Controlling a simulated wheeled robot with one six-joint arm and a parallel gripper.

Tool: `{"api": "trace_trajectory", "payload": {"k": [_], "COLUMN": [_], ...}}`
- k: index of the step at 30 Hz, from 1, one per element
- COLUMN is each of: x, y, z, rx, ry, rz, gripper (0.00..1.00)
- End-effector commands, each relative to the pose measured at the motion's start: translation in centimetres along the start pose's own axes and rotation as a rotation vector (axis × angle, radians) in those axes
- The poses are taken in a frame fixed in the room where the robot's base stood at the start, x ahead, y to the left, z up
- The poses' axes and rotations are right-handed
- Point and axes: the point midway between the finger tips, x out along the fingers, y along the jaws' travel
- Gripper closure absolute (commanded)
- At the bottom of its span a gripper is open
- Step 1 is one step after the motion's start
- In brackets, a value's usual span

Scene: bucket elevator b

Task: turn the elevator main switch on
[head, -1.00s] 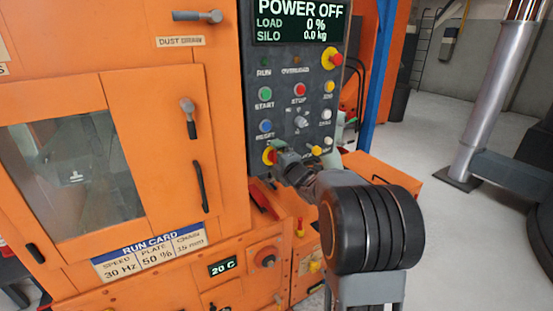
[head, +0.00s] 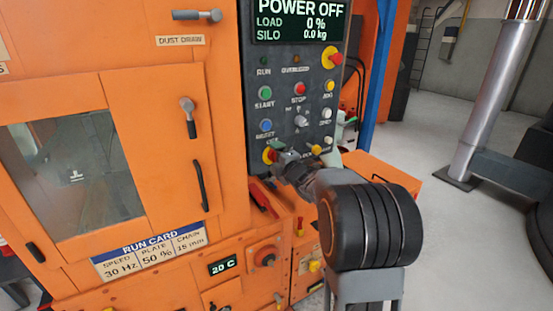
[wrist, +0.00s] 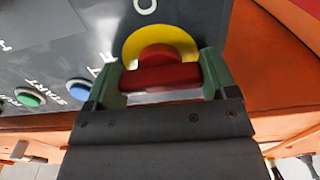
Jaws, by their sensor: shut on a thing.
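The main switch, a red handle on a round yellow plate (head: 268,156), is at the lower left of the dark control panel (head: 291,75). In the wrist view the red handle (wrist: 160,77) lies between the green fingers of my gripper (wrist: 161,80), with the yellow plate behind it. A white "O" mark shows just beyond the plate. My gripper (head: 280,154) is shut on the red handle and partly covers the switch in the head view. The display (head: 297,22) reads POWER OFF, load 0 %, silo 0.0 kg.
The green START button (head: 265,93) and blue RESET button (head: 265,125) are above the switch. A red emergency button (head: 331,57) is at the panel's upper right. A small yellow knob (head: 315,150) sits close to my gripper. Open floor lies to the right.

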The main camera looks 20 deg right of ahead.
Motion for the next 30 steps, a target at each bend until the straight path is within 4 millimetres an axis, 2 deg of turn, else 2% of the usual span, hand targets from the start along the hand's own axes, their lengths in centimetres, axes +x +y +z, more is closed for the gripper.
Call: {"api": "trace_trajectory", "payload": {"k": [8, 30], "x": [0.01, 0.04], "y": [-0.04, 0.16], "z": [-0.02, -0.06], "rx": [0.120, 0.809], "ry": [0.002, 0.003], "rz": [0.000, 0.000], "gripper": [0.45, 0.45]}}
